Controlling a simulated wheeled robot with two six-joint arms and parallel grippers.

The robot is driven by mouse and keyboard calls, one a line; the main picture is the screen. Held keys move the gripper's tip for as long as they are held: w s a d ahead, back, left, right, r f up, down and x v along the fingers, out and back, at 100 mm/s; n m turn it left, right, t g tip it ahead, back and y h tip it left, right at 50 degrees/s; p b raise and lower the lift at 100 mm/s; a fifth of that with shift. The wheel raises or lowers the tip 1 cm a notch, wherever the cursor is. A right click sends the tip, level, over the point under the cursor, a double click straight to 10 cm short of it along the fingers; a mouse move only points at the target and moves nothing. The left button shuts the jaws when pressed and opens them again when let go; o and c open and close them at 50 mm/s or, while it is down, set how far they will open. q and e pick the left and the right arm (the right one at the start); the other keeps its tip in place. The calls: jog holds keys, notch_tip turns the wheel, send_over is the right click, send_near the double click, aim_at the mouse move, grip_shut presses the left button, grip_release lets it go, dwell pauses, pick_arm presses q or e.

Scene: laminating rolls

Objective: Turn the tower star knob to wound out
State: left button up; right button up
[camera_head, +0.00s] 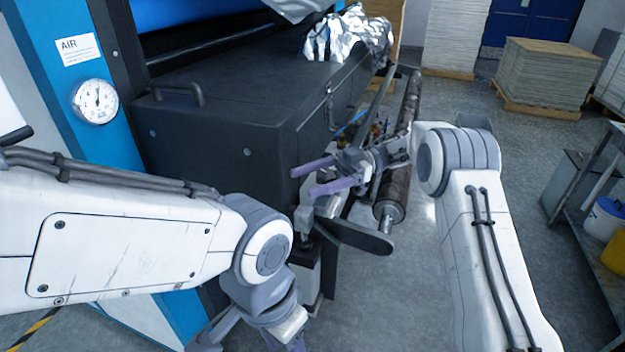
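I cannot clearly pick out the tower star knob; it may be hidden by my arms or too small to tell. The black machine housing (215,125) stands at centre left, with a dark rounded paddle-shaped part (358,238) and a small grey bracket (304,212) near its right lower corner. My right gripper (304,182) points left in front of the housing's right corner, above the bracket and paddle. Its two purple fingers are apart, with nothing seen between them. My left gripper (285,339) points down at the bottom edge, mostly cut off and behind its wrist.
A dark roller (393,190) lies beyond my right wrist, with crumpled foil (345,35) above. Pallet stacks (545,70) stand at the back, a trolley (575,190) at right. Open floor lies between.

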jog(key=shift+r, duration=0.35)
jog(key=s+d+r+p, duration=0.5)
jog(key=d+r+p, duration=0.5)
jog(key=p, duration=0.6)
jog(key=shift+s+p, duration=0.35)
